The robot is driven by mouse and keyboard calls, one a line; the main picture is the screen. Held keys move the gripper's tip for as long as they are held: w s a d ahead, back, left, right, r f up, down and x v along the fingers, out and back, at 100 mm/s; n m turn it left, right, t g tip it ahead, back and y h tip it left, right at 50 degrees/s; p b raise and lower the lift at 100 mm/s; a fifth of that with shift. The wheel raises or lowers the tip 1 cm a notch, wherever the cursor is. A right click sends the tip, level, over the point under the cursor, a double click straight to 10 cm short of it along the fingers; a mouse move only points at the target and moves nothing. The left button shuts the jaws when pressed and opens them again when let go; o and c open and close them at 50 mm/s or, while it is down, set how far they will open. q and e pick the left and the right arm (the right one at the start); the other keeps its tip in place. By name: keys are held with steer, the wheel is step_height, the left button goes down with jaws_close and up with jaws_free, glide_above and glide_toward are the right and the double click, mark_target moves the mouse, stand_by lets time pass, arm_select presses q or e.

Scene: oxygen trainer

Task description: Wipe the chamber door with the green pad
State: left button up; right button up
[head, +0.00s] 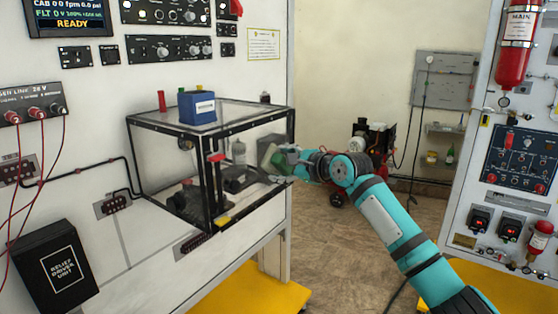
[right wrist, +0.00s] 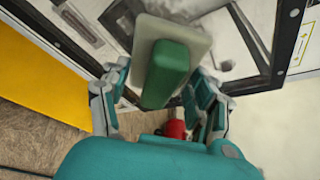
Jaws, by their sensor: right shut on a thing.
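The chamber (head: 213,190) is a clear box with a black frame on the left panel. Its clear door (head: 250,150) faces right towards my right arm; in the right wrist view the door (right wrist: 240,40) fills the upper part. My right gripper (head: 292,160) is at the door and shut on the green pad (right wrist: 167,72), a green block on a pale grey plate. The fingers stand on either side of the pad in the right wrist view. The plate faces the door; I cannot tell whether it touches. My left gripper is not in view.
A blue box (head: 197,108) and small coloured items stand on the chamber top. A yellow base (head: 250,292) lies below the panel. A right-hand panel with a red cylinder (head: 516,38) stands beyond my arm. The floor between the panels is mostly open.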

mark_target(270, 168)
steer(key=shift+w+d, duration=0.15)
steer(key=shift+w, duration=0.05)
steer(key=shift+w+d+r+p, duration=0.2)
steer(key=shift+w+d+p, duration=0.3)
steer(key=shift+w+p, duration=0.35)
steer(key=s+p, duration=0.1)
steer(key=p, duration=0.6)
steer(key=shift+s+a, duration=0.15)
steer(key=shift+a, duration=0.25)
steer(key=shift+s+a+f+p, duration=0.15)
steer(key=shift+s+p, duration=0.1)
steer(key=shift+p, duration=0.1)
steer(key=shift+s+a+p, duration=0.4)
steer(key=shift+s+p, duration=0.05)
steer(key=shift+p, duration=0.65)
steer(key=shift+s+a+p, duration=0.45)
steer(key=shift+s+p, duration=0.2)
steer(key=shift+p, duration=0.45)
steer(key=shift+s+a+p, duration=0.3)
steer(key=shift+s+p, duration=0.1)
steer(key=shift+p, duration=0.2)
